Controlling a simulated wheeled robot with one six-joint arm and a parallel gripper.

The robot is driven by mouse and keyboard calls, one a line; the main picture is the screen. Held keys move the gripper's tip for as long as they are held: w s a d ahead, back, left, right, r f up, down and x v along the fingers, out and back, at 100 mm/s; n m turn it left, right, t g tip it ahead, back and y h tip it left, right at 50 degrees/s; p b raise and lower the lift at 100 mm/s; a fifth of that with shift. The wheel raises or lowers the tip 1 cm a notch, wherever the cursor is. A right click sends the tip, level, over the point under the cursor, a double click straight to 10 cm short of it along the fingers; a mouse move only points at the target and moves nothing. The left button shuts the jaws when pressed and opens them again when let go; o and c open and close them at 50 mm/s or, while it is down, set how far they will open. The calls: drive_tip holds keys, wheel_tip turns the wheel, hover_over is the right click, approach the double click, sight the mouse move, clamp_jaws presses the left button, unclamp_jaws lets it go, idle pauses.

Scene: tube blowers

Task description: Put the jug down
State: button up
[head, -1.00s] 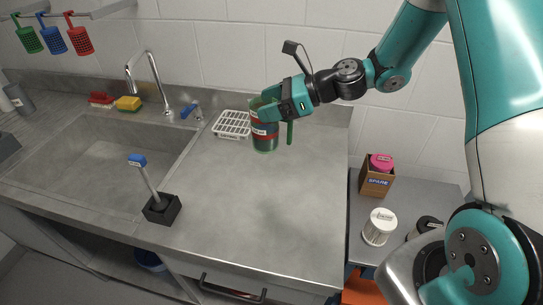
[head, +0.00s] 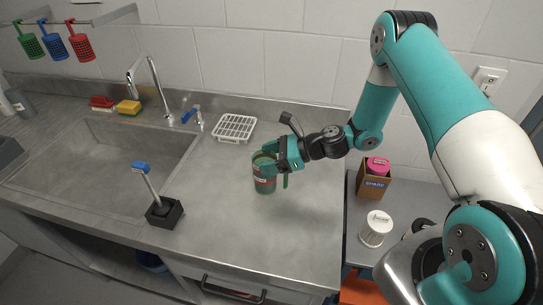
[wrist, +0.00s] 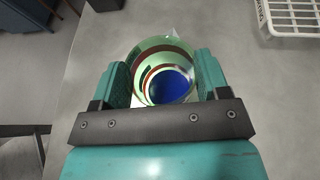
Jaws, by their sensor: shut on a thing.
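The jug (head: 264,183) is a green see-through vessel with a red and white band, upright over the steel counter (head: 240,235) to the right of the sink. I cannot tell whether its base touches the counter. My gripper (head: 272,160) comes in from the right and is shut on the jug near its top. In the wrist view the jug (wrist: 163,48) stands between the two teal fingers; I look down into its round mouth and see blue inside at the bottom.
A white drying rack (head: 234,128) lies behind the jug, near the wall. A SPARE box (head: 373,184) and white canister (head: 376,229) stand lower right. The counter around the jug is clear.

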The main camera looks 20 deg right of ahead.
drive_tip(key=o, duration=1.4)
drive_tip(key=b+v, duration=0.3)
drive_tip(key=v, duration=0.9)
drive_tip(key=s+a+r+n+g+h, duration=0.5)
drive_tip(key=s+a+r+n, duration=0.4)
drive_tip(key=a+r+n, duration=0.6)
drive_tip(key=s+r+n+h, duration=0.3)
drive_tip(key=s+n, duration=1.1)
drive_tip(key=n, duration=0.1)
drive_tip(key=shift+d+r+g, duration=0.35)
drive_tip(key=shift+r+g, duration=0.05)
